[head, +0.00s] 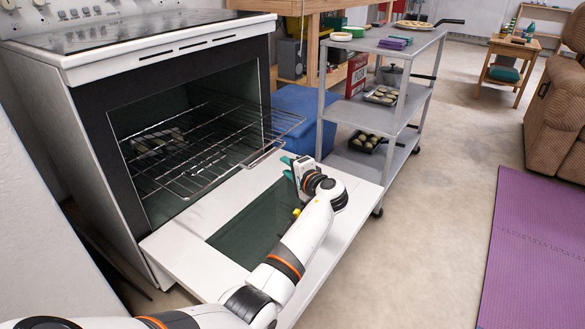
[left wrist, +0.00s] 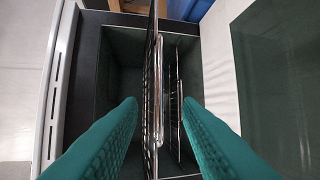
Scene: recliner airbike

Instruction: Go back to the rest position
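My left gripper (head: 291,168) has teal fingers and hangs above the open oven door (head: 345,185), in front of the pulled-out wire rack (head: 282,122). In the left wrist view my left gripper (left wrist: 160,108) has its two fingers wide apart. The edges of the oven racks (left wrist: 158,85) show in the gap beyond them, and nothing is seen held. My left arm reaches in from the lower left over the door. My right gripper is in neither view.
A tray with food (head: 158,141) sits inside the oven (head: 90,120). A grey cart (head: 408,103) with loaded shelves stands right of the door, beside a blue bin (head: 297,108). A purple mat (head: 535,245) and a brown recliner (head: 556,115) are at right. Open floor lies between.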

